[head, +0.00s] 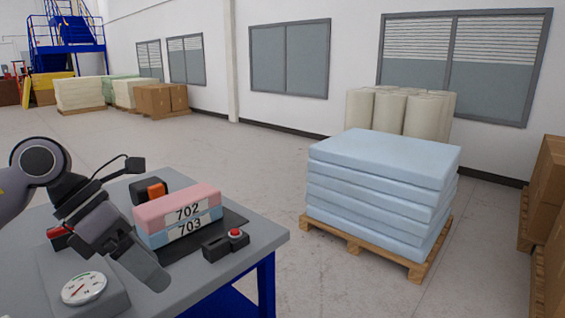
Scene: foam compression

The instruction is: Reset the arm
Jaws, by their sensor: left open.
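My left arm comes in from the left over the grey table (262,234). Its gripper (142,268) is open and points down to the right, with nothing seen between its fingers. The gripper is in front of the left end of two stacked foam blocks. The pink block (172,202) labelled 702 lies on the blue block (205,228) labelled 703. Both rest on a dark plate (235,221) on the table. The gripper and wrist hide part of the plate and table. My right gripper is out of view.
A round gauge (84,289) sits at the table's front left. A black box with a red button (226,243) is right of the blocks; a black-and-orange item (148,190) is behind. Blue foam sheets (380,180) stand on a pallet (352,246). Floor between is clear.

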